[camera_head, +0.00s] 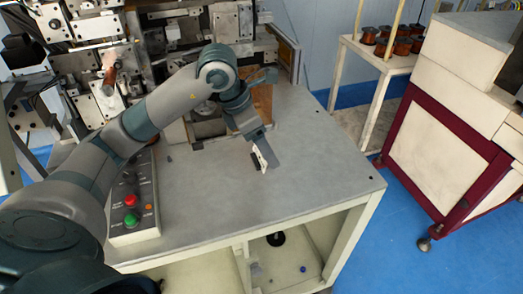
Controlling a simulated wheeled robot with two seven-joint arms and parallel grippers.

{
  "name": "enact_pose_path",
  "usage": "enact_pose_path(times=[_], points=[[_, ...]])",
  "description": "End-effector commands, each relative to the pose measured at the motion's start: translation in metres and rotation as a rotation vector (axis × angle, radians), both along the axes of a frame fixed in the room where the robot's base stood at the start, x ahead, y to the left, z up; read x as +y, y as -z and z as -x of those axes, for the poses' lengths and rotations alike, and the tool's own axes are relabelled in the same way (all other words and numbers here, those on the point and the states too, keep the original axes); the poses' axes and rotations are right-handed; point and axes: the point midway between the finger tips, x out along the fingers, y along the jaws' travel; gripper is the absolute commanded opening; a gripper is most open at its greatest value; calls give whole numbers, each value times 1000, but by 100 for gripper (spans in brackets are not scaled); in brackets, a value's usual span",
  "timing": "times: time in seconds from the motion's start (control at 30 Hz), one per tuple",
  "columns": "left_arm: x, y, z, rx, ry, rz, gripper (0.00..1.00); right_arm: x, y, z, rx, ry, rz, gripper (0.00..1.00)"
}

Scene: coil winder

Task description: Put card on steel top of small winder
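The small winder's flat grey steel top (205,200) fills the middle of the view, with the winding machinery along its back. My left arm reaches in from the left over this top. My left gripper (264,160) points down above the right-middle part of the top. A small white piece with a dark edge shows at its fingertips; I cannot tell whether it is a card or part of the fingers, nor whether the fingers are open or shut. I see no card lying on the top. My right gripper is not in view.
A control box (134,212) with red and green buttons stands on the left of the top. At the right, a cream and maroon cabinet (440,150) and a shelf with copper-coloured spools (385,42) stand on the blue floor. The front and right of the top are clear.

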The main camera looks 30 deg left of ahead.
Motion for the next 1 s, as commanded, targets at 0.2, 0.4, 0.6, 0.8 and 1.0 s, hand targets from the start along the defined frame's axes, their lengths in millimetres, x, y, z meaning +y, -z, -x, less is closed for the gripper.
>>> enact_pose_path(times=[0.2, 0.4, 0.6, 0.8, 1.0], points=[[13, 10, -11, 1, -1, 0, 48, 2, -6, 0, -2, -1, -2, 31], [13, 11, -11, -1, 0, -1, 48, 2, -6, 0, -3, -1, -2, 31], [13, 13, -11, 2, -1, 0, 48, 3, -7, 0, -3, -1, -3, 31], [13, 29, -10, 4, 0, 0, 48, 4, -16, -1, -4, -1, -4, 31], [13, 47, -11, 1, 0, 2, 48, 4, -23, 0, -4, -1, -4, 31]])
